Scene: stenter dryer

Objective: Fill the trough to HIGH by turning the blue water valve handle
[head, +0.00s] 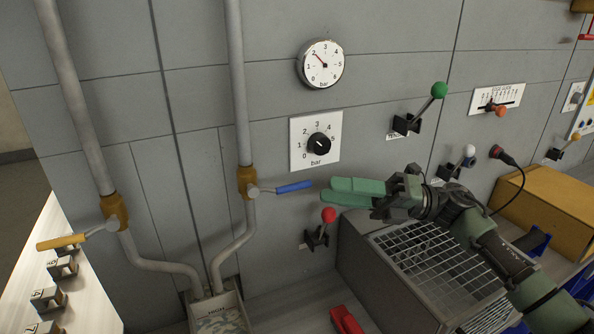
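The blue valve handle (293,187) sticks out to the right, roughly level, from a brass valve (247,183) on the right-hand grey pipe. That pipe runs down to the trough (216,300) at the bottom edge, which bears a HIGH mark and holds something pale; its lower part is cut off. My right gripper (328,192), with green fingers, is just right of the handle's tip, with a small gap in the picture. Its fingers overlap in this view, so whether they are open or shut is unclear. My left gripper is out of view.
A yellow-handled valve (62,242) is on the left pipe. A red-knobbed lever (328,216) sits below my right gripper, a green-knobbed one (438,91) above right. A dial (318,143) and gauge (321,64) are on the wall. A metal grate (425,255) lies below my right arm.

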